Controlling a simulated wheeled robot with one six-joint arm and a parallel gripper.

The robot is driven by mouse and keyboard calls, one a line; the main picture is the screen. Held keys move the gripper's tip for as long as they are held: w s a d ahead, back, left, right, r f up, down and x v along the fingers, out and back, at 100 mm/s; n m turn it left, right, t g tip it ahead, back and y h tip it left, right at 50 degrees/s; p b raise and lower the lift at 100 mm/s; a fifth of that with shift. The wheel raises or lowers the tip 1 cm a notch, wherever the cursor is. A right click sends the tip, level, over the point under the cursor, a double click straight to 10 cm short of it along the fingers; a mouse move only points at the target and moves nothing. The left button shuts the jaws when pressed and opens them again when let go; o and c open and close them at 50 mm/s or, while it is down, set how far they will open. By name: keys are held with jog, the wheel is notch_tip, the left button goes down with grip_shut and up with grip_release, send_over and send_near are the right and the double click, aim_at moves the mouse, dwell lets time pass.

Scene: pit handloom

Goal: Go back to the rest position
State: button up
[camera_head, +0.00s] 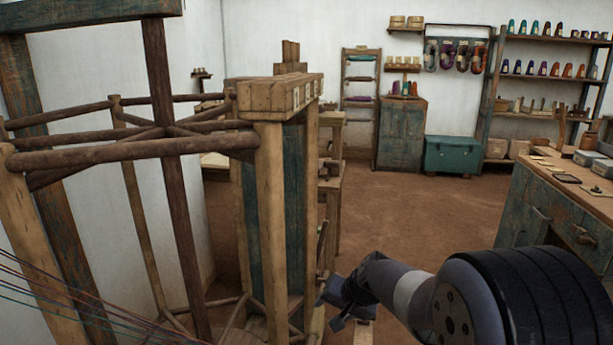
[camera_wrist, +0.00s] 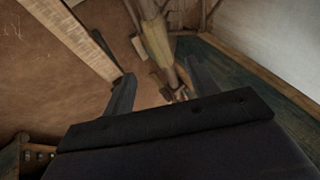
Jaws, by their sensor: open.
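My gripper (camera_head: 342,308) shows low in the head view, at the end of my grey and black arm. It is beside the wooden loom frame (camera_head: 270,190) and partly dark against it. In the wrist view, the two fingers of my gripper (camera_wrist: 158,70) stand apart with nothing held between them. Beyond the fingers are a pale wooden post (camera_wrist: 157,42) and the brown floor (camera_wrist: 60,75). I cannot tell how far the fingertips are from the post.
A workbench (camera_head: 560,195) with small items stands at the right. A teal chest (camera_head: 451,155), a cabinet (camera_head: 402,135) and shelves (camera_head: 545,80) line the back wall. Coloured threads (camera_head: 70,300) cross the lower left. The brown floor (camera_head: 420,215) in the middle is clear.

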aim_at(319, 318)
jog(key=b+x, duration=0.1)
jog(key=x, duration=0.8)
jog(key=shift+f, duration=0.15)
jog(key=shift+r+p, duration=0.6)
jog(key=shift+r, duration=0.1)
jog(key=shift+r+p, duration=0.35)
jog(key=shift+r, duration=0.1)
